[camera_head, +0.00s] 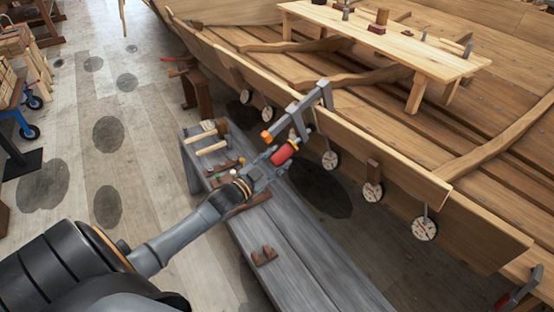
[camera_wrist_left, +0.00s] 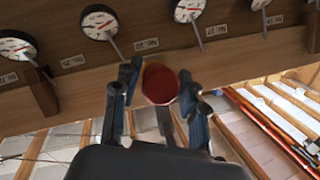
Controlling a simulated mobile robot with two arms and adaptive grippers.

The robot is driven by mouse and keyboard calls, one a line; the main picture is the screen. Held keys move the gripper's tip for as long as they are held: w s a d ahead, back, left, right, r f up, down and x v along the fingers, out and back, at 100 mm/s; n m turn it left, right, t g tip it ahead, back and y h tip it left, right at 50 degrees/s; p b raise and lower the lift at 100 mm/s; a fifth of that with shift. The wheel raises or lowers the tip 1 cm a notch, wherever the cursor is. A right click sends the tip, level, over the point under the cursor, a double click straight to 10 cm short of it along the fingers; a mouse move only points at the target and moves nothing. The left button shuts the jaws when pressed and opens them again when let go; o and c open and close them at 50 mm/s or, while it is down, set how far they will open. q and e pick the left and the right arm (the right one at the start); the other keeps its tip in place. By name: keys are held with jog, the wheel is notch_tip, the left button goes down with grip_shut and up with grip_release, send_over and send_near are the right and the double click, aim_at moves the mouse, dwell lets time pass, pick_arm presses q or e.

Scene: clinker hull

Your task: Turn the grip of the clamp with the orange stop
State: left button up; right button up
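The grey bar clamp (camera_head: 297,112) sits at the edge of the hull's planking in the head view, its orange stop (camera_head: 267,136) at the lower left end of the bar. Its red grip (camera_head: 287,151) points down toward my left gripper (camera_head: 270,163). In the left wrist view the round end of the red grip (camera_wrist_left: 160,84) lies between the fingers of the left gripper (camera_wrist_left: 161,80). The fingers are drawn in close on both sides and appear to touch it. The clamp's jaws are hidden in the wrist view. My right gripper is not in view.
A grey bench (camera_head: 290,265) stands below the arm, with a mallet (camera_head: 208,127) and small items on it. Round dials (camera_head: 425,228) hang along the hull plank (camera_head: 400,170). Another clamp with red (camera_head: 506,299) is at the lower right.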

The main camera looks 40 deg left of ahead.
pick_arm(q)
jog(key=shift+o, duration=0.5)
jog(key=shift+s+f, duration=0.1)
jog(key=shift+s, duration=0.15)
jog(key=s+a, duration=0.1)
jog(key=s, duration=1)
jog(key=shift+s+a, duration=0.15)
jog(key=shift+s, duration=0.1)
dwell(0.3)
